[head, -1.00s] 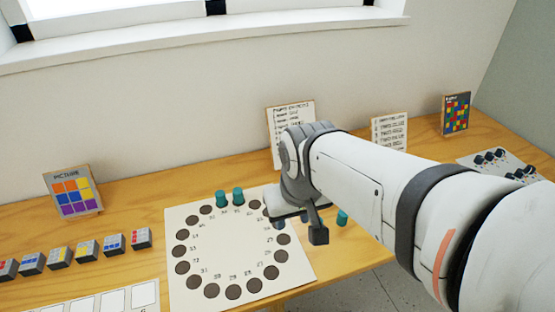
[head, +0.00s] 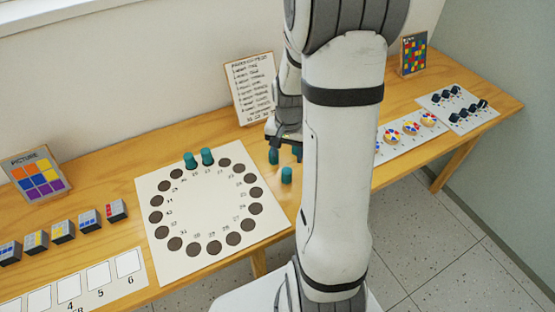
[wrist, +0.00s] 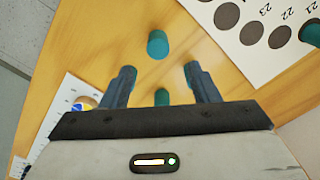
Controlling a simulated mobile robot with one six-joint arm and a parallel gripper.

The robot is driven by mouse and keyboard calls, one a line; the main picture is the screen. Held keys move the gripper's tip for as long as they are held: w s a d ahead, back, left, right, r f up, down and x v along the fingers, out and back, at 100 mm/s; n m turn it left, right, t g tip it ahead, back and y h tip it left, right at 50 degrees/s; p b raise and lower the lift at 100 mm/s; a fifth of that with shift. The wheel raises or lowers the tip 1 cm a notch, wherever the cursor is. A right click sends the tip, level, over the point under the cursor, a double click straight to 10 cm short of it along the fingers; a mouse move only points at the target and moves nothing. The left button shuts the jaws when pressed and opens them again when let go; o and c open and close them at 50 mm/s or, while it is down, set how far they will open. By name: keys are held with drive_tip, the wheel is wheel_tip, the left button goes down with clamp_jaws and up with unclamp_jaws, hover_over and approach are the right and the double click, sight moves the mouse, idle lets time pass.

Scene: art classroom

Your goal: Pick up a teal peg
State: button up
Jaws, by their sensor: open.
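Loose teal pegs stand on the wooden table right of the white board. One teal peg (head: 287,175) is in front, and another teal peg (head: 273,156) stands just behind it, close below my gripper (head: 284,143). In the wrist view my gripper (wrist: 160,79) is open and points down. One teal peg (wrist: 161,97) shows between the fingers, partly hidden by the gripper body. Teal also shows at both fingertips; I cannot tell whether these are pegs. Two teal pegs (head: 207,157) stand on the board's far side.
The white board (head: 213,208) carries a ring of dark numbered circles. A propped list card (head: 251,88) stands behind the pegs. A strip with round coloured pieces (head: 410,130) and a panel of dark knobs (head: 473,118) lie to the right. Picture blocks (head: 63,232) stand at left.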

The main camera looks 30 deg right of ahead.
sight(287, 171)
drive_tip(key=shift+d+f, duration=0.25)
drive_tip(key=shift+f, duration=0.2)
drive_tip(key=f, duration=0.7)
drive_tip(key=shift+s+a+f+p, duration=0.2)
drive_tip(key=shift+a+f+p, duration=0.05)
drive_tip(key=shift+f+p, duration=0.1)
drive_tip(key=c, duration=1)
